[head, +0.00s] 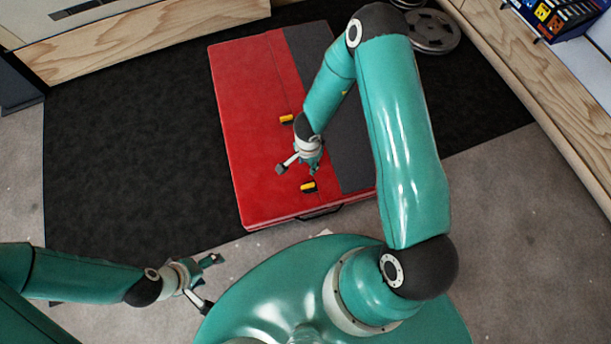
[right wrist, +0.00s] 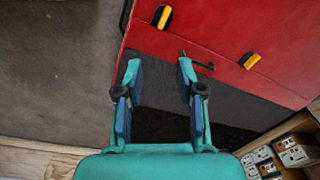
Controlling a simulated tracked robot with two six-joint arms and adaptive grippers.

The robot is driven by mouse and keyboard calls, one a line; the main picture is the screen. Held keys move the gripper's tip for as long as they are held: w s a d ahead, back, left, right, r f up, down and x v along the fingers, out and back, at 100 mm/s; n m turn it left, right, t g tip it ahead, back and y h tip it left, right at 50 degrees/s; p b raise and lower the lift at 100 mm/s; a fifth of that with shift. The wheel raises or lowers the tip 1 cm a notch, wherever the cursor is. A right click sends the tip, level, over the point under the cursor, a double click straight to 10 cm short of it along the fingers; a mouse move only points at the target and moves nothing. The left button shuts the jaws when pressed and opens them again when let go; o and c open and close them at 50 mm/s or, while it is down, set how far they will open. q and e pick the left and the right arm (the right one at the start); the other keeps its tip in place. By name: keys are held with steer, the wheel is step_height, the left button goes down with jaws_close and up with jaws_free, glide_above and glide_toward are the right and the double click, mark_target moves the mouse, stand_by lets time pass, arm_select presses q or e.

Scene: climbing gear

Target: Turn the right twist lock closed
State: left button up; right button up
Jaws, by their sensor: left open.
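Two twist locks with yellow and black handles sit along the seam of a red case (head: 262,185). The near lock (head: 308,187) is close to the case's front edge, and it also shows in the right wrist view (right wrist: 162,16). The far lock (head: 286,119) is further back, and it too shows in the right wrist view (right wrist: 249,60). My right gripper (head: 300,170) is open and empty above the case, between the two locks and apart from both. Its spread fingers show in the right wrist view (right wrist: 158,72).
A dark grey strip (head: 345,160) runs along the right of the case. The case lies on a black mat (head: 130,150). Wooden furniture (head: 540,80) stands along the right, and weight plates (head: 430,32) lie at the back. The mat on the left is clear.

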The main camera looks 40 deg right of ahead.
steer(key=f+m+b, duration=0.1)
steer(key=f+b, duration=0.3)
steer(key=f, duration=0.4)
steer(key=w+d+f+m+b, duration=0.1)
steer(key=f+b, duration=0.3)
steer(key=f, duration=0.4)
steer(key=w+f+m+b, duration=0.1)
steer(key=f+m+b, duration=0.2)
steer(key=f+b, duration=0.2)
steer(key=shift+w+d+f, duration=0.15)
steer(key=shift+d+f, duration=0.05)
steer(key=shift+f, duration=0.55)
steer(key=shift+w+d+f, duration=0.1)
steer(key=shift+d+f, duration=0.05)
steer(key=shift+f, duration=0.6)
arm_select(q)
step_height(320, 180, down, 15)
steer(key=shift+f, duration=0.2)
